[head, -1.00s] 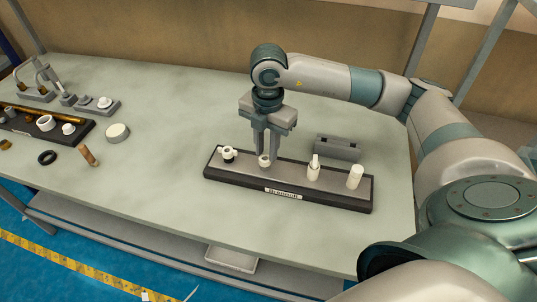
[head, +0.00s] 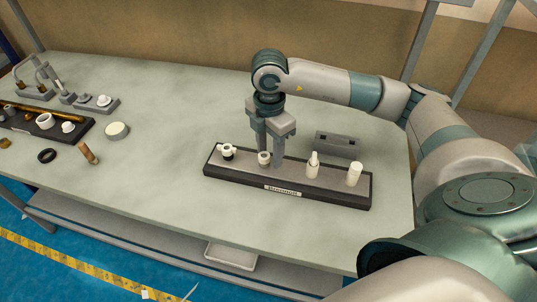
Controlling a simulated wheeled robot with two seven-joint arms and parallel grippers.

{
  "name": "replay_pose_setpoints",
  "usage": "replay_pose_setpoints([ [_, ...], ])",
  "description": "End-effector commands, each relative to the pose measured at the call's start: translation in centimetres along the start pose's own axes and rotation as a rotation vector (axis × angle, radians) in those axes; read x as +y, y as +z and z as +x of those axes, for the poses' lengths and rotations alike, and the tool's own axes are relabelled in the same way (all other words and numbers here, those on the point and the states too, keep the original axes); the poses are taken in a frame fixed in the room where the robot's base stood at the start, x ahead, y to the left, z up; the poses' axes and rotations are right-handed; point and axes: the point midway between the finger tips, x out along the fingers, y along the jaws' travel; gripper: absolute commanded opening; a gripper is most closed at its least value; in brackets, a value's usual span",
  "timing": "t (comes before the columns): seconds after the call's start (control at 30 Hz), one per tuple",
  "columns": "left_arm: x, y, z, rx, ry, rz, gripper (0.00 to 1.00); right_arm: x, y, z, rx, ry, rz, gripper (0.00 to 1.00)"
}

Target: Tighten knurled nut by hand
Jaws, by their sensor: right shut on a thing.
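My right gripper (head: 269,155) points straight down over the dark labelled tray (head: 335,200) at the middle of the table. It is shut on a small white round part with a dark hole in its top, which looks like the knurled nut (head: 264,159). The part stands upright in the tray, second from the left. One finger is behind it and the other is on its right. Fine knurling is too small to see. My left gripper is not in view.
The same tray holds a white fitting (head: 227,151) at left and two upright white parts, a bottle-shaped one (head: 313,166) and a cylinder (head: 354,174). A grey block (head: 338,144) stands behind. Several loose parts and another tray (head: 80,133) lie at left. The table's centre-left is clear.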

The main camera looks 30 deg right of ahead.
Motion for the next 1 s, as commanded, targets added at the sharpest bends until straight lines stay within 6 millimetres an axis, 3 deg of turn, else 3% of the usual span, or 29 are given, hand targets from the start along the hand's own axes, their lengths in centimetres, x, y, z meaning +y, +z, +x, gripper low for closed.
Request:
replay_pose_setpoints([
  [0.03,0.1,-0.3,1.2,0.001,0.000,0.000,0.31,-0.2,0.0,1.2,0.000,-0.007,-0.003,0.34],
  [0.43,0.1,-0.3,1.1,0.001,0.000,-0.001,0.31,-0.1,-0.1,0.9,0.002,-0.002,-0.004,0.30],
  [1.0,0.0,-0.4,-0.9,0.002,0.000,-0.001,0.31,0.1,-0.1,-2.4,0.003,0.003,-0.002,0.30],
])
